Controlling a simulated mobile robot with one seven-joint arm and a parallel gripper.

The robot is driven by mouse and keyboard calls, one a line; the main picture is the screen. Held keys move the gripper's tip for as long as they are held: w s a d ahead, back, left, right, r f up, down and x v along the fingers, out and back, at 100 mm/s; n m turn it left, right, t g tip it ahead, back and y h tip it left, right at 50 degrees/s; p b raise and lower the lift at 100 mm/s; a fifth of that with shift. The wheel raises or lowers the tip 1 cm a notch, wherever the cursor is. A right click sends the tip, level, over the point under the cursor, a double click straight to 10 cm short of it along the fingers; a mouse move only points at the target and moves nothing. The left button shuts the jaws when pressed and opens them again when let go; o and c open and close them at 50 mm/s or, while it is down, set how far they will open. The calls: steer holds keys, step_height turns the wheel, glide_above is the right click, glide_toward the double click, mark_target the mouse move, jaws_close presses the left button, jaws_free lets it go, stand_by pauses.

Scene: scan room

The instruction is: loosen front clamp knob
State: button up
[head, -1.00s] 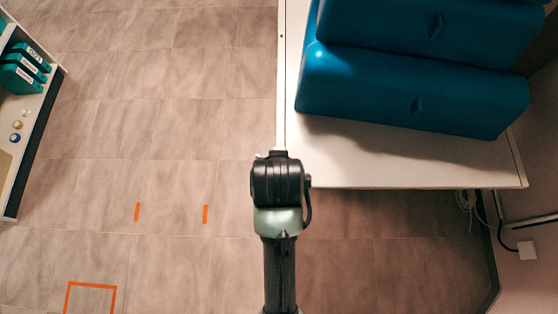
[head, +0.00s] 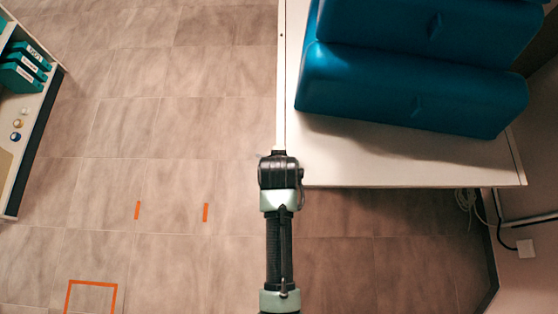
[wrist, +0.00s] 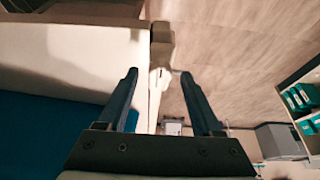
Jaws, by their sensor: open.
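In the head view my arm reaches up to the left edge of the white table (head: 400,165). The fingers and any knob are hidden there.
Blue cushions (head: 410,90) lie on the table. A shelf with teal boxes (head: 22,75) stands at the far left. Cables and a white socket box (head: 526,246) are at the right. The tiled floor (head: 150,130) left of the table is clear, apart from orange tape marks.

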jaws_close()
stand_by(0.4)
steer(key=n, duration=0.2)
steer(key=n+y+p, duration=0.1)
steer(key=n, duration=0.1)
steer(key=shift+w+d+r+y+p, duration=0.1)
steer(key=shift+d+y+p, duration=0.05)
steer(key=shift+y+p, duration=0.15)
steer(key=n+g+y, duration=0.1)
steer(key=n, duration=0.3)
steer(key=shift+w+d, duration=0.1)
steer(key=n+g+b, duration=0.1)
steer(key=n, duration=0.2)
steer(key=n+g+y+b, duration=0.1)
steer(key=n, duration=0.1)
steer(key=shift+w+n+y, duration=0.1)
steer(key=shift+n+y, duration=0.2)
steer(key=shift+n, duration=0.1)
steer(key=shift+n+g+b, duration=0.7)
steer(key=shift+n+g, duration=0.1)
steer(key=shift+n, duration=1.2)
